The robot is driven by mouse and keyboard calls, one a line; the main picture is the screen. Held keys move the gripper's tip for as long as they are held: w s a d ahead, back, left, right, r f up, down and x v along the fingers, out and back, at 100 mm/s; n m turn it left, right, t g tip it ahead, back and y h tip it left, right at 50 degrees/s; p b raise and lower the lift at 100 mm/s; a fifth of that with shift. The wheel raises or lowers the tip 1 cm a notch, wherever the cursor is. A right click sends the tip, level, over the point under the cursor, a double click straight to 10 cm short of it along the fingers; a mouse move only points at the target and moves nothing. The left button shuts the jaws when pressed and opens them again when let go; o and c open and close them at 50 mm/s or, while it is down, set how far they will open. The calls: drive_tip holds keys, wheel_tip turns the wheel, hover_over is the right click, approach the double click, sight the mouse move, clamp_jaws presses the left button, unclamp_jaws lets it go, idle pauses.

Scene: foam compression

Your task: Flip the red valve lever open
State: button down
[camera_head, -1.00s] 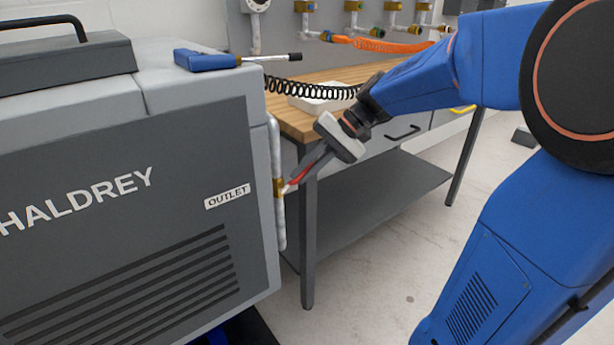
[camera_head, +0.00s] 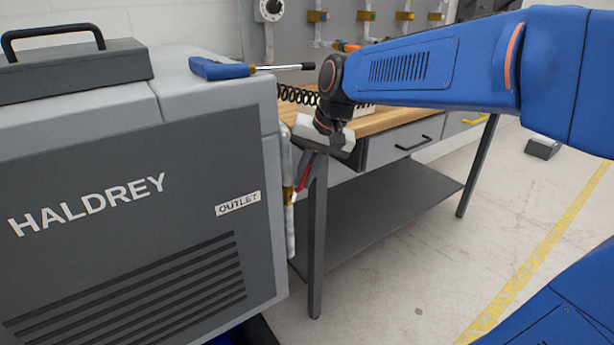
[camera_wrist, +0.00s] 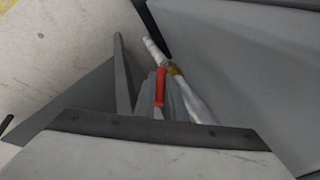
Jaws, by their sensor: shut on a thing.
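The red valve lever (camera_head: 304,176) slants up from the brass valve (camera_head: 289,195) on the white pipe (camera_head: 290,230) at the machine's right side. My gripper (camera_head: 306,165) is above it, pointing down, with its fingers shut on the lever's upper part. In the wrist view the red lever (camera_wrist: 160,87) shows between the fingers, with the brass valve (camera_wrist: 174,69) and white pipe (camera_wrist: 198,108) beside it. The lever's top end is partly hidden by the fingers.
The grey HALDREY machine (camera_head: 120,210) stands close on the left, with a blue-handled screwdriver (camera_head: 220,69) on top. The workbench (camera_head: 390,121) and its leg (camera_head: 317,245) are right behind my gripper. The floor at right (camera_head: 480,240) is open.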

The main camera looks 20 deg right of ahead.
drive_tip(key=shift+a, duration=0.1)
idle(0.4)
drive_tip(key=c, duration=1.8)
unclamp_jaws()
drive_tip(key=shift+v, duration=3.7)
